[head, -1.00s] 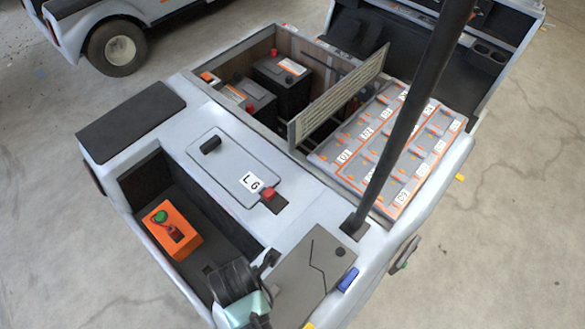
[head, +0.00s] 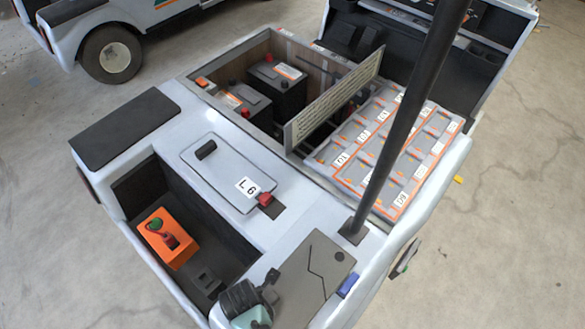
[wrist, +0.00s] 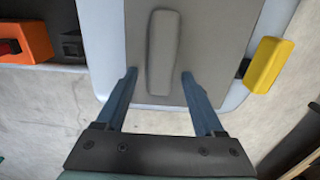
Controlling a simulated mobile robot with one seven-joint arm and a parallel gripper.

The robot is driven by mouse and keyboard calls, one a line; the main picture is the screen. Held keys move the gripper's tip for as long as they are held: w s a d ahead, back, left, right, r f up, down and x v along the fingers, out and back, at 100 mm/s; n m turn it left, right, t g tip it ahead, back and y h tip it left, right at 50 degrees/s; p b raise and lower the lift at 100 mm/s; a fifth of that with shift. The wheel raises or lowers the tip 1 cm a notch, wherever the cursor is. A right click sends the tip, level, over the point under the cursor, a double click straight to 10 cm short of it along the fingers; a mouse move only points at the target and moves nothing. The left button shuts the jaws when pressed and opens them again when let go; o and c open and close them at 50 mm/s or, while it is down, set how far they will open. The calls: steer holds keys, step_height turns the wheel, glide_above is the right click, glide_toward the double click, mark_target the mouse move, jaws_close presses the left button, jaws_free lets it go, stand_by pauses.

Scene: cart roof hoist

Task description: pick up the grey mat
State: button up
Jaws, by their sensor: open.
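The grey mat (head: 311,272) lies flat on the near right corner of the cart's roof deck, with a dark zigzag line on it. In the wrist view the grey mat (wrist: 210,40) fills the upper middle, with a raised grey bar (wrist: 163,50) along it. My gripper (wrist: 158,74) is open and empty. Its two blue fingers lie either side of the bar's near end, over the mat's near edge; I cannot tell whether they touch it. In the head view my gripper (head: 270,285) is at the mat's left edge, its fingers partly hidden.
An orange box (head: 168,238) with a red and green top sits in the recess to the left. A black post (head: 405,125) rises behind the mat.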

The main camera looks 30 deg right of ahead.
jaws_close()
steer(key=shift+w, duration=0.1)
stand_by(1.2)
